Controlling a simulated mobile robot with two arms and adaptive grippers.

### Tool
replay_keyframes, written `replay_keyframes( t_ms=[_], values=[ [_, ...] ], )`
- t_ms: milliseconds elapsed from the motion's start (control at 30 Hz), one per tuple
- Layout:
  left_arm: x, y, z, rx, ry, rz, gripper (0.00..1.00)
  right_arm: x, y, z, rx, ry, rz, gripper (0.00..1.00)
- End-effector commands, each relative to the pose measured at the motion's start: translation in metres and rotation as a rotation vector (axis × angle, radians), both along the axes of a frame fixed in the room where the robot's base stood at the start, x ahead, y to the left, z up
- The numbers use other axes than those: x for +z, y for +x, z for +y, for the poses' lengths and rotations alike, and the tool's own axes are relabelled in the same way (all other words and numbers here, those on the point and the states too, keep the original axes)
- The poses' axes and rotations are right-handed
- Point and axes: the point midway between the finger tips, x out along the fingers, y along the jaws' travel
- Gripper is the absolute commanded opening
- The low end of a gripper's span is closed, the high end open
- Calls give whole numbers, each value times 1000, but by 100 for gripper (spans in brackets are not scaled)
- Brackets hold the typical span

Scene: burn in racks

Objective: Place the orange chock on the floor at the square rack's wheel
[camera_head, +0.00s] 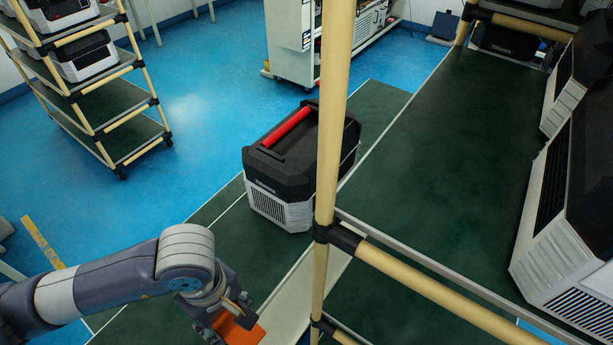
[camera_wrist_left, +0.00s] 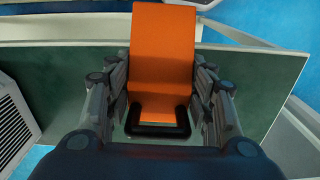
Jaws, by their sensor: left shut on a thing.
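My left gripper (camera_head: 232,312) is at the bottom of the head view, left of a near tan rack post. It is shut on the orange chock (camera_head: 243,334), partly cut off by the lower edge. In the left wrist view the chock (camera_wrist_left: 164,45) sits between the fingers (camera_wrist_left: 160,80), with a dark loop-shaped part at its near end. A tan-framed rack (camera_head: 105,130) with green shelves stands at upper left, and its dark wheel (camera_head: 121,172) rests on the blue floor. I cannot tell which rack is the square one. My right gripper is not in view.
A near rack's tan post (camera_head: 332,130) and rails stand right of my left gripper. A black-and-white unit with a red handle (camera_head: 290,140) rests on a green surface behind it. Large units (camera_head: 570,190) line the right. Blue floor (camera_head: 205,110) is open at the upper left centre.

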Motion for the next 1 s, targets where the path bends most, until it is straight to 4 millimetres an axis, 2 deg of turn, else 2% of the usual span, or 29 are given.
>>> replay_keyframes(
  t_ms=[233,367,800,1000],
  values=[
    [-1,-2,-2,36,-3,-3,12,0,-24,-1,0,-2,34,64],
    [0,11,2,40,-1,-2,12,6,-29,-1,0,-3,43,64],
    [-8,108,26,39,-2,-1,12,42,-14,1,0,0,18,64],
    [-13,141,34,36,-3,-1,12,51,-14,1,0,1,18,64]
  ],
)
